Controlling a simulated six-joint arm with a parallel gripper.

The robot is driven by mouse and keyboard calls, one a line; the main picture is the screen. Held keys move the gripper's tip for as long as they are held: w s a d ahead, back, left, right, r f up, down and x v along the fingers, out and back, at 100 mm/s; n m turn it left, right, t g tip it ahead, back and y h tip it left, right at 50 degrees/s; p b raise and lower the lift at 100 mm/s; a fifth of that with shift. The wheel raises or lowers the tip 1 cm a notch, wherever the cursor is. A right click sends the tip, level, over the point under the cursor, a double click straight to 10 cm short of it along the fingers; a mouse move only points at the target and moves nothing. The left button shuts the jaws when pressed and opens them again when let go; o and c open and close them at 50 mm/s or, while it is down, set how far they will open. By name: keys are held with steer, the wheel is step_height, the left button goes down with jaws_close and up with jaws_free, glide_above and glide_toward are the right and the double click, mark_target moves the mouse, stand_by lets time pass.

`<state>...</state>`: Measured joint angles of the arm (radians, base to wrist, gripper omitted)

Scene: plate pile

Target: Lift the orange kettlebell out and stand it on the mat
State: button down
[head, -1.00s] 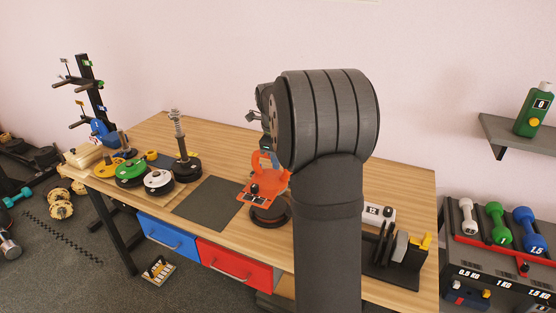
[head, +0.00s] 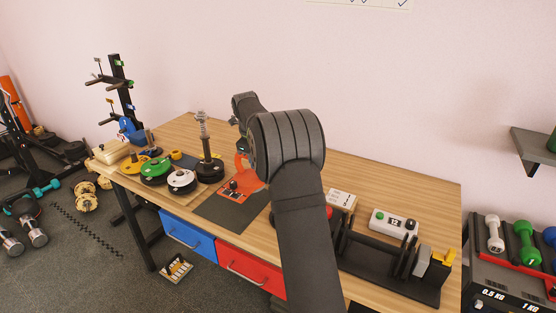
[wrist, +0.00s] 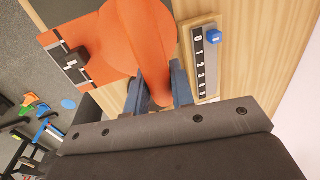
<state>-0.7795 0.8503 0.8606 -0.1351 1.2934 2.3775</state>
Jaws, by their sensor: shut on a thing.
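The orange kettlebell (wrist: 135,35) fills the upper middle of the wrist view, with its handle between the blue-grey fingers of my gripper (wrist: 163,90). My gripper is shut on it. In the head view part of the orange kettlebell (head: 242,163) shows left of my arm; the arm hides the rest. A flat orange panel with a black knob (head: 238,189) shows just below it, over the upper right of the dark mat (head: 215,212). I cannot tell whether panel and kettlebell are one piece, or whether they touch the mat.
Green (head: 156,169) and white (head: 181,180) plates lie left of the mat, near an upright post (head: 204,140). A black rack (head: 390,262) and a white box with buttons (head: 394,221) stand at the right. A number strip with a blue knob (wrist: 207,60) lies beside the kettlebell.

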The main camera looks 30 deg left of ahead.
mark_target(246, 174)
steer(key=a, duration=0.1)
steer(key=a+f, duration=0.1)
steer(key=a, duration=0.2)
steer(key=shift+s+a+f, duration=0.15)
steer(key=shift+s, duration=0.2)
steer(key=shift+f, duration=0.2)
steer(key=shift+f, duration=2.2)
steer(key=shift+f, duration=0.6)
steer(key=c, duration=1.2)
jaws_free()
steer(key=shift+o, duration=0.3)
steer(key=shift+f, duration=0.2)
steer(key=s+r, duration=0.3)
steer(key=r, duration=1.4)
steer(key=shift+s+r, duration=0.2)
